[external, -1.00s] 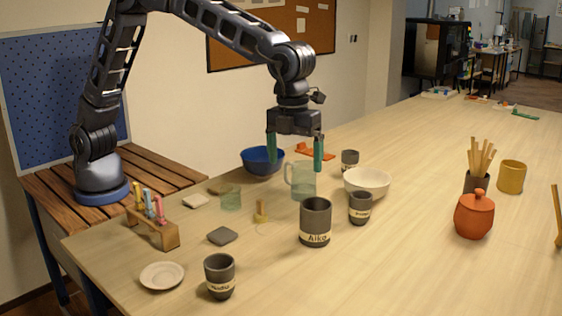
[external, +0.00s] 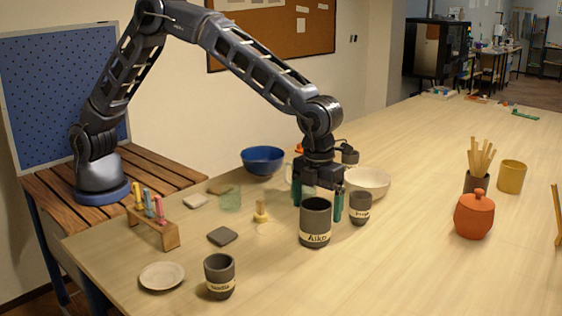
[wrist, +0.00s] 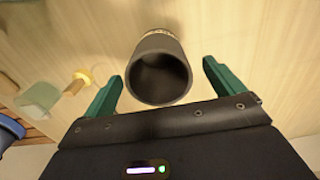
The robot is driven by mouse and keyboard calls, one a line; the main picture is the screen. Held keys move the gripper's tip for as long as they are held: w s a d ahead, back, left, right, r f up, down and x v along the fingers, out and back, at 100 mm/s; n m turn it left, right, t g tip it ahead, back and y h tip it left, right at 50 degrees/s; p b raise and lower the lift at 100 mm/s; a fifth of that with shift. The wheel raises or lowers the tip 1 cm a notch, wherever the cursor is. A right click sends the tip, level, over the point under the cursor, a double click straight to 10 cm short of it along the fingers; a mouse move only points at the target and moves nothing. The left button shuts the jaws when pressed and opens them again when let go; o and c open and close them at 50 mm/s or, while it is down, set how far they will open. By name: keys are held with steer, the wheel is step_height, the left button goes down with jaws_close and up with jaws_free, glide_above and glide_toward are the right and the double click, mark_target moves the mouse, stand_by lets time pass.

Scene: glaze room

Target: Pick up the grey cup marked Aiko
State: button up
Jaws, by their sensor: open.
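The grey cup marked Aiko (external: 315,220) stands upright on the wooden table, its label facing the external camera. In the wrist view its round, empty mouth (wrist: 158,78) faces me, and the label is barely seen at its far side. My gripper (external: 318,204) is low, just behind the cup in the external view, pointing down. Its green fingers are open, one to each side of the cup. In the wrist view the fingertips of my gripper (wrist: 163,75) flank the cup with gaps on both sides, and nothing is held.
A smaller labelled grey cup (external: 360,208) stands close on the right, near a cream bowl (external: 372,181). A glass jug (external: 296,178) is partly hidden behind my gripper. Another labelled grey cup (external: 219,277) stands front left. The table right of the Aiko cup is clear up to an orange jar (external: 474,216).

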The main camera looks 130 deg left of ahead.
mark_target(315, 221)
step_height(315, 221, down, 5)
steer(key=shift+s+d, duration=0.1)
steer(key=shift+d, duration=0.05)
steer(key=c, duration=1.2)
